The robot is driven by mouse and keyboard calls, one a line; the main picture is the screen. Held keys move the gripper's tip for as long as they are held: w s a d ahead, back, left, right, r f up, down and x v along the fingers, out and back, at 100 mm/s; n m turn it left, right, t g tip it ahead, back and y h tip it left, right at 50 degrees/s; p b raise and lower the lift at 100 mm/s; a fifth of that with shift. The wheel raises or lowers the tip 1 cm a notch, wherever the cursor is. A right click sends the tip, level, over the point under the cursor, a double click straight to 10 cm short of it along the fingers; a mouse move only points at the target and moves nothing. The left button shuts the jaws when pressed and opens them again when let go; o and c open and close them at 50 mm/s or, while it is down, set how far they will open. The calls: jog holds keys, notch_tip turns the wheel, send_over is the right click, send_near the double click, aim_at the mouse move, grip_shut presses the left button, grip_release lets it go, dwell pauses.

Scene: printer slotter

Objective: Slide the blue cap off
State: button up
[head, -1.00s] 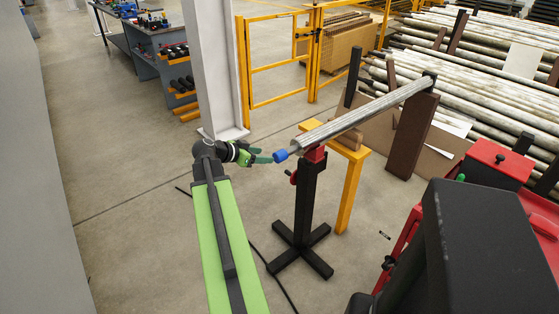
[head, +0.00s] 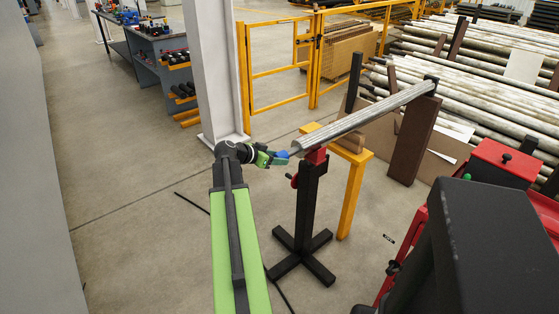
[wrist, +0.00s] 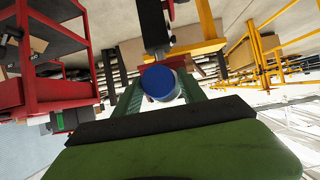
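The blue cap (head: 282,154) sits at the near end of a long grey pole (head: 360,117). In the wrist view the round face of the cap (wrist: 159,82) shows between my two green fingers. My gripper (head: 279,157) is at the cap, with its fingers on either side. The fingers (wrist: 161,84) look spread, with the cap between them; firm contact is not clear. The pole rests on a red-topped black stand (head: 306,205), and its far end reaches a brown post (head: 412,140).
A yellow trestle (head: 349,190) stands just behind the stand. A red machine (head: 500,165) and a large dark block (head: 490,250) fill the right. A grey column (head: 211,80) and yellow fence (head: 282,95) stand behind my gripper. Floor on the left is clear.

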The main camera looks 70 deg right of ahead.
jog(key=c, duration=0.9)
grip_shut()
jog(key=shift+w+a, duration=0.1)
jog(key=shift+w, duration=0.05)
jog(key=w+a, duration=0.3)
jog(key=a, duration=0.3)
jog(key=shift+w, duration=0.35)
jog(key=shift+a, duration=0.1)
